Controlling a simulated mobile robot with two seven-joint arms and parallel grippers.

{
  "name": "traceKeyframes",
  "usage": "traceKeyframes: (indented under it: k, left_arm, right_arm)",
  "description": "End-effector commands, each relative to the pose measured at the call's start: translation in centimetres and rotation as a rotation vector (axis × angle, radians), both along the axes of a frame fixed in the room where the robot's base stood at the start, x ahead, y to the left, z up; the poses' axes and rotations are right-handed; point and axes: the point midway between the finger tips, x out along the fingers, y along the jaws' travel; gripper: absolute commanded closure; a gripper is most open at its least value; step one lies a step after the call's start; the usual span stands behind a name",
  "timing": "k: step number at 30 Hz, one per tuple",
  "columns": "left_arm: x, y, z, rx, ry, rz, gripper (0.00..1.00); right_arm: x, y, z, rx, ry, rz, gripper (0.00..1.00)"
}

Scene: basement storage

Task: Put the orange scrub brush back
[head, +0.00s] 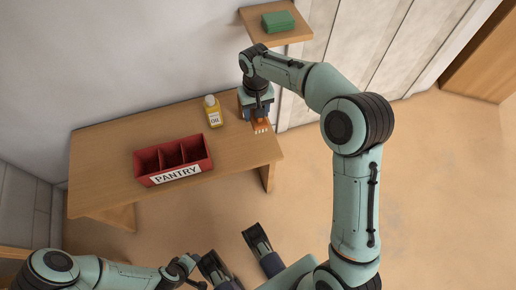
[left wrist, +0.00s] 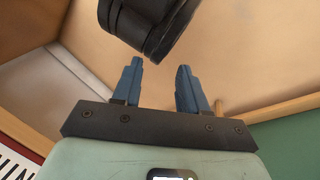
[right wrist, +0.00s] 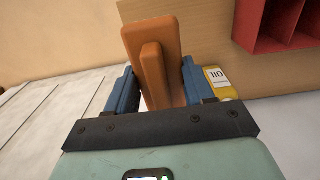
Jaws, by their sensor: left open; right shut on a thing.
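The orange scrub brush (head: 262,126) is at the right end of the wooden table, bristles showing pale at its edge. My right gripper (head: 257,113) is shut on it. In the right wrist view the brush (right wrist: 157,60) stands between the blue fingers, its raised grip toward me. I cannot tell whether it touches the table. My left gripper is open and empty in the left wrist view (left wrist: 160,80), low over the floor side, away from the table.
On the table (head: 105,145) stand a red three-compartment PANTRY caddy (head: 152,181), its compartments looking empty, and a yellow oil bottle (head: 213,112), close left of my right gripper. A small wall shelf (head: 297,37) behind holds green pads (head: 278,21).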

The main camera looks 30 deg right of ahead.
Motion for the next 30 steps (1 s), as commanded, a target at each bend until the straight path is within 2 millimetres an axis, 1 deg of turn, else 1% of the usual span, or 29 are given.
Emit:
traceKeyframes:
  k: [1,2,5,9,13,14,17,23,26,30]
  left_arm:
    - [0.4,0.2,-0.5,0.006,-0.011,0.005,0.57]
    - [0.7,0.4,-0.6,0.008,-0.018,0.008,0.57]
    - [1.7,0.9,-1.3,0.022,-0.044,0.018,0.57]
    - [3.1,1.6,-2.4,0.041,-0.080,0.034,0.57]
    - [4.2,2.3,-3.1,0.055,-0.107,0.046,0.57]
    - [4.2,2.3,-3.3,0.057,-0.106,0.047,0.57]
    - [3.0,2.4,-4.1,0.054,-0.070,0.045,0.57]
    - [2.4,2.5,-4.5,0.053,-0.048,0.045,0.57]
    - [1.8,2.6,-5.2,0.053,-0.026,0.047,0.57]
    - [0.4,2.7,-6.5,0.050,0.020,0.047,0.57]
  right_arm:
    - [0.0,-0.1,-1.2,0.000,0.004,-0.002,0.76]
    - [0.0,-0.1,-1.8,0.000,0.003,-0.003,0.76]
    - [-0.1,0.0,-4.4,0.000,0.006,-0.001,0.76]
    - [-0.1,0.0,-8.3,0.000,0.006,-0.001,0.76]
    - [-0.1,0.0,-11.3,0.000,0.005,-0.001,0.76]
    - [-0.1,0.0,-11.8,0.000,0.004,-0.002,0.76]
    - [0.0,0.0,-13.1,0.000,0.002,-0.002,0.76]
    - [0.0,0.0,-14.2,-0.001,0.001,0.000,0.76]
    - [-0.1,0.0,-15.6,0.000,0.003,0.000,0.76]
    - [-0.1,0.0,-18.2,0.000,0.003,-0.002,0.76]
